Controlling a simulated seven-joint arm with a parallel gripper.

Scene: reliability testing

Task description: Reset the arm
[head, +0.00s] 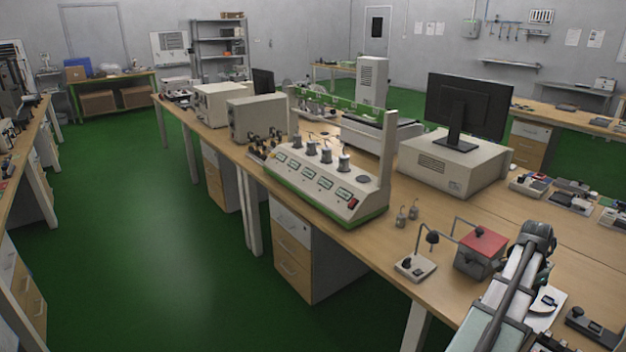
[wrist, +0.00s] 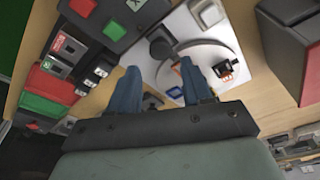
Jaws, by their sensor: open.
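My gripper (wrist: 161,82) shows in the wrist view with its two blue fingers apart and nothing between them. It is open above a workbench. I cannot tell how far the fingertips are from the panel. In the head view my arm reaches in from the bottom right over the near bench. The fingers cannot be made out there.
Black, red and green control boxes (wrist: 50,85) lie left in the wrist view; a dark red-sided box (wrist: 300,50) stands right. In the head view, a red-topped box (head: 482,243), small lamp-like stand (head: 416,266), long test machine (head: 325,186) and monitor (head: 468,103) occupy the bench (head: 375,240).

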